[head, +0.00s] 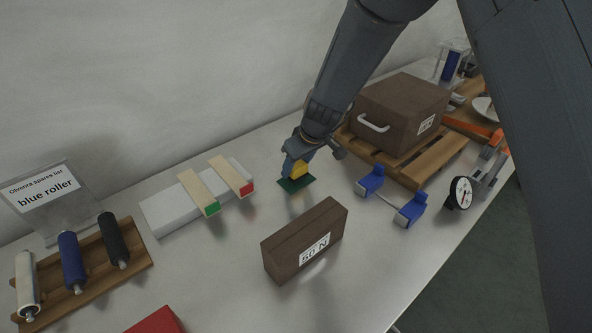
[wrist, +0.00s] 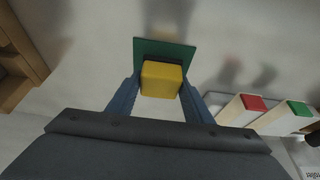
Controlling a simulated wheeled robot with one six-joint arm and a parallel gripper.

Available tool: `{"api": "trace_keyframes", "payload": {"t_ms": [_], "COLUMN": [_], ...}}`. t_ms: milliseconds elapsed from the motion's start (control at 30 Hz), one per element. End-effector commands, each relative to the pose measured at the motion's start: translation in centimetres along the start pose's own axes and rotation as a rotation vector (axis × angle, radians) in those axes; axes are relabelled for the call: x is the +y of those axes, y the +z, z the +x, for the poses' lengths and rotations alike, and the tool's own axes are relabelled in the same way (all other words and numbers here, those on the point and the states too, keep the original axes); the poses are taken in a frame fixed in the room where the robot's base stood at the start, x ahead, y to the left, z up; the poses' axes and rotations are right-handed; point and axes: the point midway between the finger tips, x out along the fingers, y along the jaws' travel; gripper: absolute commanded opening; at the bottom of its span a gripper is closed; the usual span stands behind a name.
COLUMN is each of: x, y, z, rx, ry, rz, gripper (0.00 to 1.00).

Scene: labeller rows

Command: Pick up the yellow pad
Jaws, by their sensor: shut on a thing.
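The yellow pad (head: 299,169) is a small yellow block at the end of my arm in the head view. It also shows in the wrist view (wrist: 162,79), between the two blue fingers. A flat dark green plate (head: 296,184) is at its lower end; it also shows in the wrist view (wrist: 150,46). A dark layer lies between yellow and green. My gripper (head: 294,166) is shut on the yellow pad. In the wrist view my gripper (wrist: 160,88) has a finger on either side of it. I cannot tell whether the green plate touches the table.
A brown 50 N block (head: 305,240) stands in front. A large brown box (head: 400,108) sits on a wooden pallet right. Blue brackets (head: 371,181) and a dial (head: 460,193) lie nearby. Wooden strips with green and red ends (head: 199,192) rest left. A roller rack (head: 85,285) is far left.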

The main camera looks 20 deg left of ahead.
Motion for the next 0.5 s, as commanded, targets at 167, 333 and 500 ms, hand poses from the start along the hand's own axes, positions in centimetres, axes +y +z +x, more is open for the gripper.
{"api": "trace_keyframes", "payload": {"t_ms": [167,333,500], "x": [0.1,0.1,0.1], "y": [-1.3,-2.6,-3.9], "z": [-2.9,-6.0,-9.1], "rx": [0.004,0.004,0.004], "ry": [0.002,0.003,0.003], "rz": [-0.002,-0.001,-0.002], "gripper": [0.23,0.23,0.23]}}
